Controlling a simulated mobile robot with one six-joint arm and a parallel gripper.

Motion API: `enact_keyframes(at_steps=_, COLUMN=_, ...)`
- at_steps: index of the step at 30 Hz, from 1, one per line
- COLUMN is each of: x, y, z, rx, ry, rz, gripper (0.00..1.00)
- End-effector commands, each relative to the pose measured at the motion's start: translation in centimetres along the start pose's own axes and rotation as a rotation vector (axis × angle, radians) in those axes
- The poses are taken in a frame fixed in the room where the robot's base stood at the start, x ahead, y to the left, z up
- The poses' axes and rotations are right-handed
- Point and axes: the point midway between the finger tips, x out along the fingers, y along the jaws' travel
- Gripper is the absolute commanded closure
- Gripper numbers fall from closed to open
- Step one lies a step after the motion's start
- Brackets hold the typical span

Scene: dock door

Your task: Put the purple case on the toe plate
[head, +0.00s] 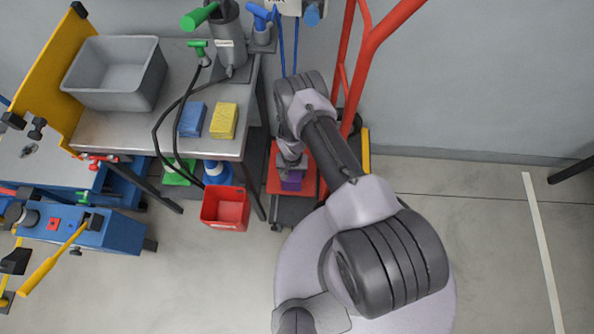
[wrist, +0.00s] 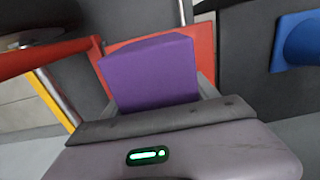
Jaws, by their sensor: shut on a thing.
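The purple case (wrist: 150,75) is a plain box held in my gripper (wrist: 155,108), seen close up in the wrist view. In the head view the purple case (head: 292,181) shows small under my gripper (head: 291,168), over the red toe plate (head: 307,182) of the red hand truck (head: 362,50). The red toe plate also shows behind the case in the wrist view (wrist: 112,50). My gripper is shut on the case. My arm hides part of the plate, and I cannot tell whether the case touches it.
A steel bench (head: 118,135) with a grey bin (head: 116,75), a blue block (head: 192,119) and a yellow block (head: 223,121) stands left. A red bucket (head: 225,208) is on the floor left of the plate.

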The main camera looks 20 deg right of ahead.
Motion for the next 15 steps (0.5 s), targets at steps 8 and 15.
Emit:
enact_keyframes(at_steps=8, x=0.7, y=1.8, z=-3.4, rx=-0.002, ry=0.001, rz=0.0, gripper=1.0)
enact_keyframes(at_steps=15, x=4.2, y=1.8, z=-3.4, rx=-0.003, ry=0.001, rz=0.0, gripper=1.0)
